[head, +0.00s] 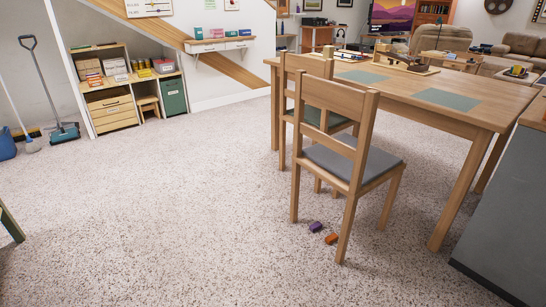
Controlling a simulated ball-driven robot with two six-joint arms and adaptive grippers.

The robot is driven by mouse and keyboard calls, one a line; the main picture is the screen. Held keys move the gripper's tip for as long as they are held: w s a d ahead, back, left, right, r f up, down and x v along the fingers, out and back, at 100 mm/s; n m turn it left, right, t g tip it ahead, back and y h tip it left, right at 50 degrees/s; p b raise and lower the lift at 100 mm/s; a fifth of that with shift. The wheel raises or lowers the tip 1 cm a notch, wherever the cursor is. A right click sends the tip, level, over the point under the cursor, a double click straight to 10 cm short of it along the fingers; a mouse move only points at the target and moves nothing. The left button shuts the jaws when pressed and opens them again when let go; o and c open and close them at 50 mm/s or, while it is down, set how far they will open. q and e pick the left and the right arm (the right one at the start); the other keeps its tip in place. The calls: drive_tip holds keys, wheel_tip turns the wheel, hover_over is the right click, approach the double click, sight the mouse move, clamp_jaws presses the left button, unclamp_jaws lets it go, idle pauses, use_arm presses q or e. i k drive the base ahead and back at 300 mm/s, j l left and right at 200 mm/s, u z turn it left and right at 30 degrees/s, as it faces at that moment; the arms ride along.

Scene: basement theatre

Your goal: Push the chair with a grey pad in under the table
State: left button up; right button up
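A wooden chair with a grey pad (352,163) stands on the carpet at the near left side of the wooden table (478,107). Its slatted back is toward me and its seat faces the table, with the front of the seat close to the table's edge. A second wooden chair (287,90) with a green pad stands just behind it, farther along the same side. Neither of my grippers shows in the head view.
A purple block (315,226) and an orange block (331,238) lie on the floor by the grey-pad chair's legs. A dark grey cabinet (505,215) stands at the right. The carpet (150,220) at left is clear.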

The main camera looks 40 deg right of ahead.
sight(354, 167)
drive_tip(key=i+z, duration=0.2)
drive_tip(key=i, duration=0.35)
drive_tip(key=i+j+z, duration=0.15)
drive_tip(key=i, duration=0.4)
drive_tip(key=i+j+z, duration=0.2)
drive_tip(key=i, duration=0.3)
drive_tip(key=j, duration=0.1)
